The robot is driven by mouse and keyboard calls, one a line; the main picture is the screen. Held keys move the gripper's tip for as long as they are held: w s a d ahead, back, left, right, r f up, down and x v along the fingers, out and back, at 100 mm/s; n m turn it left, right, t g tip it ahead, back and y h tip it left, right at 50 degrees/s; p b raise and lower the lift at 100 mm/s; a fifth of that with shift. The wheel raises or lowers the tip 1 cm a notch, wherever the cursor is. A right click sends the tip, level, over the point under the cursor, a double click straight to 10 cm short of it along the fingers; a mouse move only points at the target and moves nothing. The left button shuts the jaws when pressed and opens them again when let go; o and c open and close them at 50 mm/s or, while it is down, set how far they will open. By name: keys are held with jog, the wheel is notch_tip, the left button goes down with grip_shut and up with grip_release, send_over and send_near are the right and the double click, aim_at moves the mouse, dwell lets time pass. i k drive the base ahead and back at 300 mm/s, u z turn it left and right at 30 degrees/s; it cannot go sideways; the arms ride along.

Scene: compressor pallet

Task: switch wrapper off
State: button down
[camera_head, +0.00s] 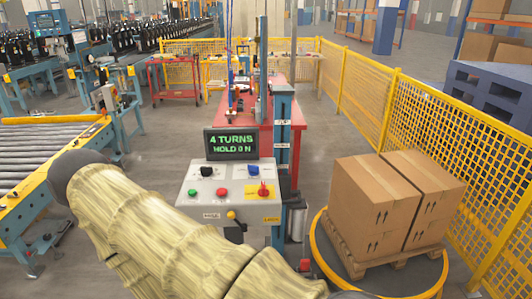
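The wrapper's control box (232,203) is a light grey sloped panel in the middle of the head view. Its screen (231,144) shows green text reading "4 TURNS" and what looks like "HOLD ON". The panel carries a black knob (207,171), a blue knob (253,170), a green button (192,193), a red button (222,191) and a red switch on a yellow plate (264,191). A yellow-and-black control (232,215) sits at the lower front. My gripper cannot be made out.
The round turntable (437,281) with a yellow rim stands at the right, bearing a pallet (362,262) with brown cartons (374,205). Yellow mesh fence (440,125) runs along the right. A roller conveyor (45,155) is at the left. Grey floor lies between conveyor and box.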

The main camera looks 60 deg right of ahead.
aim_at(263, 192)
jog(key=z, duration=0.95)
jog(key=i, duration=0.95)
jog(key=z, duration=1.55)
jog(key=k, duration=1.05)
jog(key=u, duration=1)
